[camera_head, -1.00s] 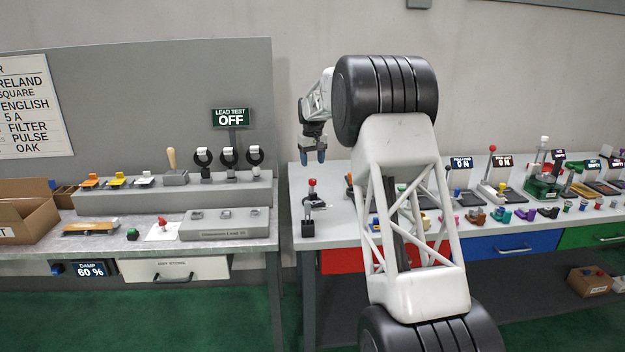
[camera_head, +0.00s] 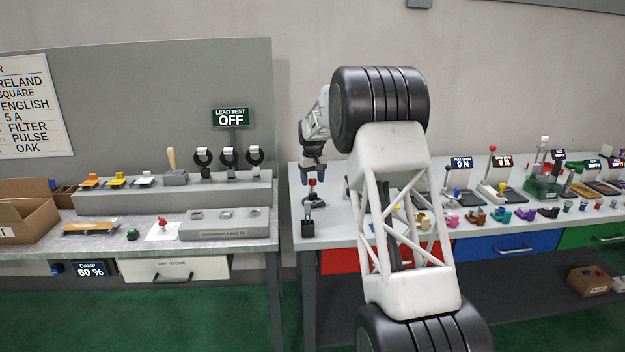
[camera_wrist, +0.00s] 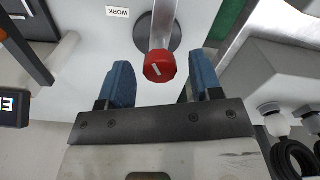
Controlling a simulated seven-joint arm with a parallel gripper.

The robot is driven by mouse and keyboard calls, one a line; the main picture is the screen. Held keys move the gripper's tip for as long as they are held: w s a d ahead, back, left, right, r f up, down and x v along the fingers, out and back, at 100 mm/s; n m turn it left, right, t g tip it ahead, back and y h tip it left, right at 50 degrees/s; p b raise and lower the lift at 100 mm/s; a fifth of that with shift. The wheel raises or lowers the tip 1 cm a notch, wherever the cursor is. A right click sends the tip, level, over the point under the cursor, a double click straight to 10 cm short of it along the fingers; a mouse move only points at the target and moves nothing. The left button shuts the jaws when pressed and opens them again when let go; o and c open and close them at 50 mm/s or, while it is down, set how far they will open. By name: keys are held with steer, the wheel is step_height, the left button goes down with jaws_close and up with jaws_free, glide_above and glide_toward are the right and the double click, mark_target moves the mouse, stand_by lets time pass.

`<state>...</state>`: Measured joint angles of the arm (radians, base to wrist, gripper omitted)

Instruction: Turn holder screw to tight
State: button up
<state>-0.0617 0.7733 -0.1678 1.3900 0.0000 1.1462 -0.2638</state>
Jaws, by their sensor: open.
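In the head view the red knob (camera_head: 312,183) tops a small dark holder (camera_head: 308,226) at the left end of the white table. My gripper (camera_head: 313,178) is right above the knob, pointing down, and it also shows in the wrist view (camera_wrist: 160,80). It is open and empty. Whether the fingers are level with the knob cannot be told.
A label reading WORK (camera_wrist: 117,12) lies beside the holder's round base in the wrist view. The grey bench (camera_head: 265,240) with black rings and a LEAD TEST OFF sign (camera_head: 231,118) stands left, across a narrow gap. Several small coloured parts fill the white table to the right.

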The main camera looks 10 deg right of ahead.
steer(key=c, duration=0.9)
steer(key=shift+m, duration=0.4)
steer(key=shift+m, duration=1.6)
steer(key=o, duration=0.9)
